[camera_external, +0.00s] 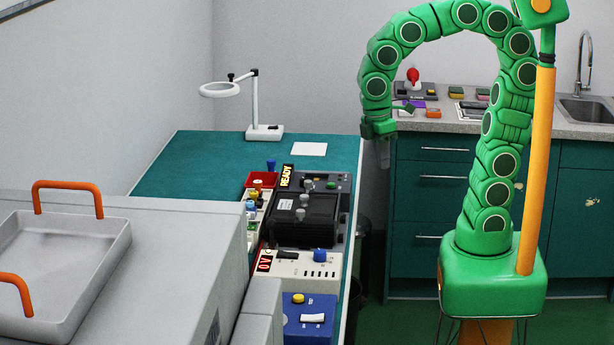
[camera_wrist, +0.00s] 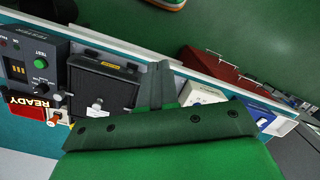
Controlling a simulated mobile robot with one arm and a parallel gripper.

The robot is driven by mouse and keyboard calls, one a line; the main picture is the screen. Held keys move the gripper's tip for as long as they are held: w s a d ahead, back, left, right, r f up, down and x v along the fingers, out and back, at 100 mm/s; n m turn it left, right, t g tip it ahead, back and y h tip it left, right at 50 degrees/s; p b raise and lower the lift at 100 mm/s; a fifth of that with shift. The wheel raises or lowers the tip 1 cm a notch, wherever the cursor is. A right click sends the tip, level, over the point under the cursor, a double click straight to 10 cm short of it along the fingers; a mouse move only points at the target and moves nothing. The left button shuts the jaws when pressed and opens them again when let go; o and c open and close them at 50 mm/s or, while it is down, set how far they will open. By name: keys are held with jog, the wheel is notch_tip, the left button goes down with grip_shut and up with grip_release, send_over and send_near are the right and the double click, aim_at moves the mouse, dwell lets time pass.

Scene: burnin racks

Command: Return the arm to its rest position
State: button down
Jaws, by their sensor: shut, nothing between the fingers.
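My green segmented arm arches up from its base and bends over to the left, with my gripper (camera_external: 384,150) hanging downward at the right edge of the teal bench (camera_external: 190,160). My gripper is shut and empty, clear of the devices on the bench. In the wrist view my gripper (camera_wrist: 163,85) shows as a dark bar with narrow fingers together, partly covering the bench devices behind it. The fingertips are small and pale in the external view.
A black tester (camera_external: 308,220) with a READY sign, a white unit (camera_external: 302,267) reading 0V and a blue box (camera_external: 310,318) line the bench. A magnifier lamp (camera_external: 265,130) stands behind. A counter with a sink (camera_external: 585,108) is at the back right.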

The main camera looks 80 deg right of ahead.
jog(key=s+d+f+m, duration=0.1)
jog(key=s+d+m, duration=0.1)
jog(key=s, duration=0.4)
jog(key=s+d+f+m, duration=0.2)
jog(key=s+m, duration=0.2)
jog(key=s, duration=0.2)
jog(key=shift+s+d+f, duration=0.15)
jog(key=shift+d, duration=0.2)
